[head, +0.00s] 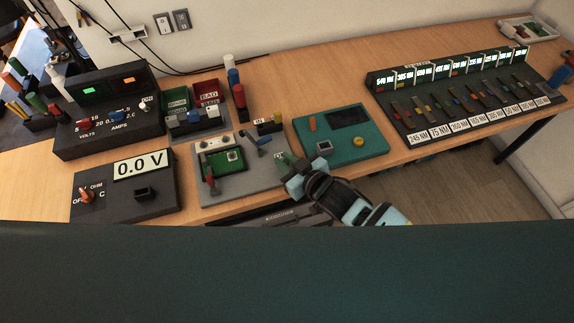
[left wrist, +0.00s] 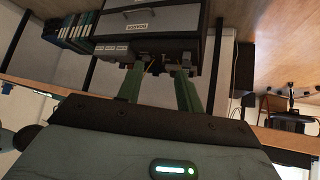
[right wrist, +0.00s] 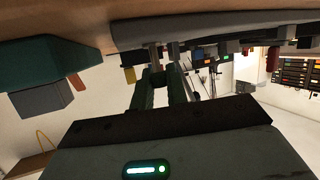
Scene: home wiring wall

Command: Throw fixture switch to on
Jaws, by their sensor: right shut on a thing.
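In the right wrist view the fingers (right wrist: 160,78) are close together, shut on a small part that seems to be this switch. Its on or off position cannot be told. My left gripper (left wrist: 156,76) is open and empty, below the bench level near a drawer cabinet (left wrist: 150,30); it is outside the head view.
A teal box (head: 372,135) stands just right of the fixture. A black meter reading 0.0 V (head: 125,195) and a power supply (head: 85,140) stand left. Red and green bins (head: 206,92) are behind. A labelled rack (head: 455,100) stands right. Bare bench (head: 300,80) lies behind the teal box.

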